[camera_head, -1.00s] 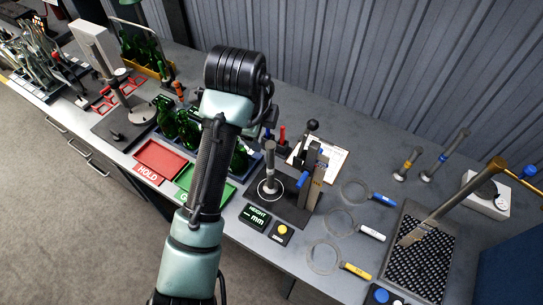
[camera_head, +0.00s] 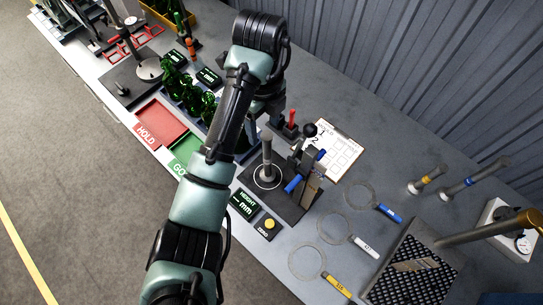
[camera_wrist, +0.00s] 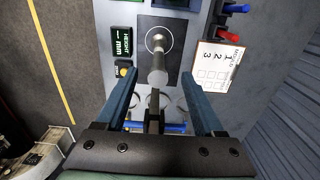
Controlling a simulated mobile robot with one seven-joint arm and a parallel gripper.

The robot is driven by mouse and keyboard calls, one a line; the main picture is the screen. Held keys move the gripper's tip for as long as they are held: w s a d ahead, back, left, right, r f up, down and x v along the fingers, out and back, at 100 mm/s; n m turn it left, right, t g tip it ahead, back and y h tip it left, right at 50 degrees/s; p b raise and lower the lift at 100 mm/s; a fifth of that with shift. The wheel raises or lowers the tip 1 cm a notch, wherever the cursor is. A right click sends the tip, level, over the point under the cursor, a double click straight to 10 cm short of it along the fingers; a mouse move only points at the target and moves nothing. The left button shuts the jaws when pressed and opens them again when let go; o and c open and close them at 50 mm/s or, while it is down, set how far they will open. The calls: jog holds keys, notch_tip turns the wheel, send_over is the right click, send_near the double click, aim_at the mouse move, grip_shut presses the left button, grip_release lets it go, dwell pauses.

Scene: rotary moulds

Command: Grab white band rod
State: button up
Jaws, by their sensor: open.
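A grey rod with a pale band (camera_head: 266,152) stands upright on the dark plate of the height gauge (camera_head: 296,205), its foot inside a white circle. The same rod shows in the wrist view (camera_wrist: 158,66), seen from above and centred between my fingers. My gripper (camera_wrist: 161,62) is open and empty, with one blue finger to either side of the rod in that view; the height gap between them is hard to judge. Two other rods, with a yellow band (camera_head: 426,180) and a blue band (camera_head: 480,176), stand at the right.
Ring gauges (camera_head: 335,228) lie to the right, near a black mesh mat (camera_head: 420,262). Red and green trays (camera_head: 160,125) and green bottles are at the left.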

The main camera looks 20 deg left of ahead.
aim_at(267, 151)
notch_tip(267, 151, down, 5)
jog(key=shift+f+b, duration=0.1)
jog(key=shift+b, duration=1.1)
jog(key=f, duration=0.1)
jog(key=f+p, duration=0.2)
jog(key=f, duration=0.1)
jog(key=shift+s+d+f, duration=0.1)
jog(key=shift+s+d, duration=0.25)
jog(key=shift+d, duration=0.05)
jog(key=shift+w+f, duration=0.1)
jog(key=shift+f, duration=0.4)
grip_shut()
jog(key=shift+r+p, duration=0.1)
jog(key=shift+p, duration=0.2)
